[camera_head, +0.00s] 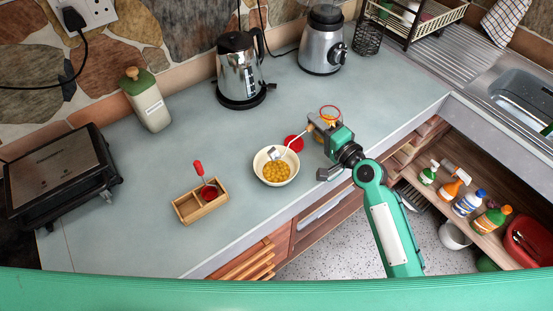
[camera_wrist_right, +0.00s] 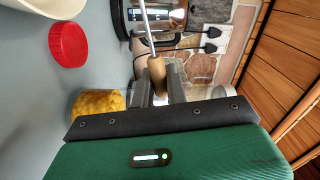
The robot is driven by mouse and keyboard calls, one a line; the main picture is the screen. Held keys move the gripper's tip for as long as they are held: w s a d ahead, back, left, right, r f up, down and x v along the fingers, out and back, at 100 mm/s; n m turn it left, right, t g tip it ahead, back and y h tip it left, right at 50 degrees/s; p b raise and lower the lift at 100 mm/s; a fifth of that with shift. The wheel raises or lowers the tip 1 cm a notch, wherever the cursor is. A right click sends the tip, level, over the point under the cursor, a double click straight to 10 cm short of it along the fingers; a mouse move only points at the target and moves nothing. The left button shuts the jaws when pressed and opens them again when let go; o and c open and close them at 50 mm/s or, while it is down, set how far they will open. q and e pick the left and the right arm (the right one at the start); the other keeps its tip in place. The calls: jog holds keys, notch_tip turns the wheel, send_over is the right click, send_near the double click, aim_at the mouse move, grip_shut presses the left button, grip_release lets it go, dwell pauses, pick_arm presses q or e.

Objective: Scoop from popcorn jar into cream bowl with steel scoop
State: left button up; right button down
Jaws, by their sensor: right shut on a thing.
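The cream bowl (camera_head: 261,160) stands on the counter in the middle of the head view, with yellow kernels inside. My right gripper (camera_head: 315,125) is shut on the wooden handle of the steel scoop (camera_head: 275,154). The scoop's head is over the bowl's back part; whether it touches the bowl or holds kernels is unclear. In the wrist view, the scoop's handle (camera_wrist_right: 157,75) sits between the fingers. The popcorn jar (camera_head: 329,111) is partly hidden by my right gripper; the wrist view shows yellow kernels in the jar (camera_wrist_right: 98,102). My left gripper is out of view.
A red lid (camera_head: 294,143) lies between bowl and jar. A wooden box (camera_head: 188,208) with a red-handled thing is at front left. A kettle (camera_head: 240,70), a blender (camera_head: 323,45), a cream canister (camera_head: 148,105) and a grill (camera_head: 65,175) stand farther out. The counter left of the bowl is mostly clear.

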jog(key=r+n, duration=0.1)
jog(key=a+r+n+p, duration=0.1)
jog(key=s+r+n+p, duration=0.1)
jog(key=r, duration=0.1)
jog(key=shift+a+n, duration=0.15)
jog(key=shift+n, duration=0.15)
jog(key=a+r+n+p, duration=0.1)
jog(key=s+a+r+n+p, duration=0.1)
jog(key=n, duration=0.1)
jog(key=s+a+r+n+p, duration=0.1)
jog(key=p, duration=0.1)
jog(key=shift+s+a+r+n, duration=0.15)
jog(key=shift+r+n, duration=0.1)
jog(key=shift+n, duration=0.15)
jog(key=s+a+n+p, duration=0.1)
jog(key=a+n, duration=0.1)
jog(key=s+a+n+p, duration=0.2)
jog(key=s+a+r+n+p, duration=0.1)
jog(key=a+n, duration=0.1)
jog(key=shift+s, duration=0.15)
jog(key=shift+s+a+f+n+p, duration=0.15)
jog(key=shift+s+a+n+p, duration=0.35)
jog(key=shift+a+n, duration=0.2)
